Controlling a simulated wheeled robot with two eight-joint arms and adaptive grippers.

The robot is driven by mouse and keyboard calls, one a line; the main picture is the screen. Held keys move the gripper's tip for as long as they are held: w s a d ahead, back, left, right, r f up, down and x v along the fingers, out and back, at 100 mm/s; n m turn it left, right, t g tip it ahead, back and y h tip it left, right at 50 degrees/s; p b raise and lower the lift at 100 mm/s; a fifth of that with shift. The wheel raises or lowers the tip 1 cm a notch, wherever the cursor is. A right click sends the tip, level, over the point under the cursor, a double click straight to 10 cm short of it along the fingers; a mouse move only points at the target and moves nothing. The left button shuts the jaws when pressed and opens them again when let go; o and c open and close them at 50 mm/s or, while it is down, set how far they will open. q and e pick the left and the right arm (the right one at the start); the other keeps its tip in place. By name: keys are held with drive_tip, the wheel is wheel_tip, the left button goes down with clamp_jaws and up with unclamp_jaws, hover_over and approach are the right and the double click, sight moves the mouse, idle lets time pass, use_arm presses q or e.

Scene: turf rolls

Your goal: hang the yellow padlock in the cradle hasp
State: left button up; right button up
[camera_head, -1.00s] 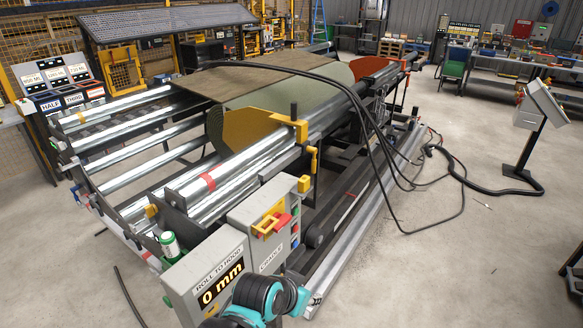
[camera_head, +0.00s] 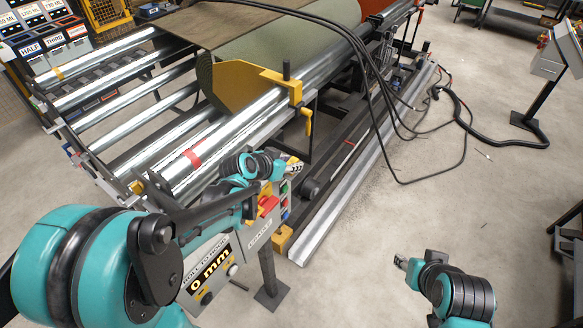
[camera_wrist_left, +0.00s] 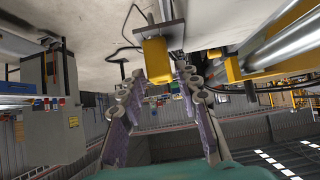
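The cradle box (camera_head: 262,232) stands on a post at the machine's near corner, with a red switch (camera_head: 268,205) and yellow hasp on its face, partly covered by my left arm. My left gripper (camera_head: 296,167) is over the box's back edge. In the head view I cannot make out the padlock. My right gripper (camera_head: 401,262) is over bare floor, too small to read.
The "0 mm" display box (camera_head: 208,270) stands left of the cradle box. Steel rollers (camera_head: 190,160) and a yellow bracket (camera_head: 287,85) lie behind. A yellow block (camera_head: 282,241) is low by the long rail (camera_head: 345,200).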

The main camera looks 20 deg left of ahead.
use_arm(q)
drive_tip(key=b+x, duration=0.1)
drive_tip(key=x, duration=0.4)
drive_tip(key=shift+w+f, duration=0.15)
drive_tip(key=shift+w, duration=0.2)
drive_tip(key=shift+s, duration=0.15)
drive_tip(key=shift+c, duration=0.7)
clamp_jaws()
